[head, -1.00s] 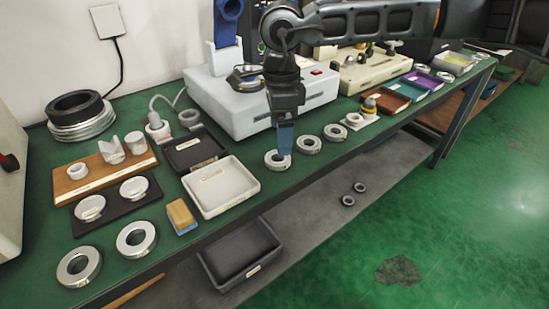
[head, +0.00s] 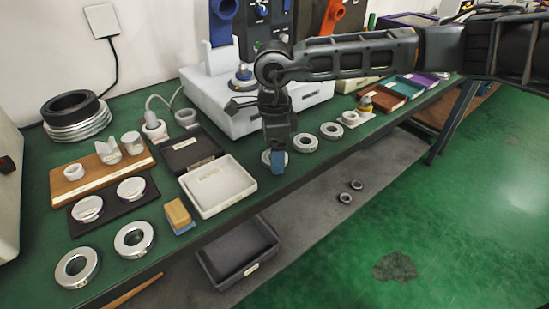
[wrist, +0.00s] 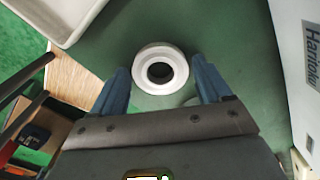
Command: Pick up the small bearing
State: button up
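Bearing rings lie along the front of the green bench. One silver ring (head: 265,157) is partly hidden behind my gripper (head: 278,168), whose blue fingers point down at it. Two similar rings (head: 305,151) (head: 332,137) lie just to its right. In the wrist view, a pale ring (wrist: 142,72) lies flat on the green surface ahead of and between the fingertips. My gripper (wrist: 160,84) is open there, with nothing held. I cannot tell which ring is the small bearing.
A white tray (head: 236,199) and a sponge-like block (head: 178,212) are left of the gripper. Two larger rings (head: 62,274) (head: 149,236) lie at the front left. A white machine (head: 315,91) stands behind. Two small dark rings (head: 345,197) (head: 356,185) lie on the grey shelf below.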

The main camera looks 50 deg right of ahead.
jog(key=c, duration=0.9)
jog(key=shift+r, duration=0.15)
